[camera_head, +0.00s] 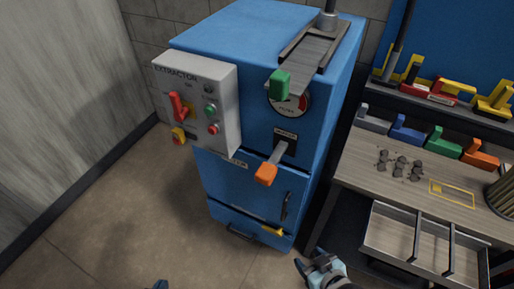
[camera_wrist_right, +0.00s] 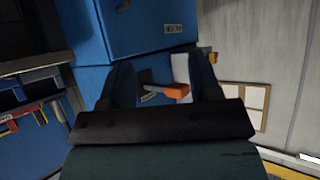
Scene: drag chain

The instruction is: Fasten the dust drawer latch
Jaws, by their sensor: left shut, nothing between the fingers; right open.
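The dust drawer (camera_head: 247,225) is the low blue front of the extractor cabinet, with a dark handle bar (camera_head: 240,233). A small yellow latch (camera_head: 272,230) sits near its right upper edge; I cannot tell whether it is fastened. My right gripper (camera_head: 309,262) is to the right of the latch and apart from it, near the cabinet's lower right corner. In the right wrist view its fingers (camera_wrist_right: 163,80) are open and empty, with cabinet parts showing beyond them. Only the tip of my left gripper (camera_head: 160,285) shows at the bottom edge, shut and far from the drawer.
The cabinet also carries an orange-ended lever (camera_head: 266,173), a green-handled slide gate (camera_head: 280,84) and a grey control box (camera_head: 198,105). A workbench (camera_head: 350,170) with coloured blocks and an open tray stands at right. The floor at left is clear.

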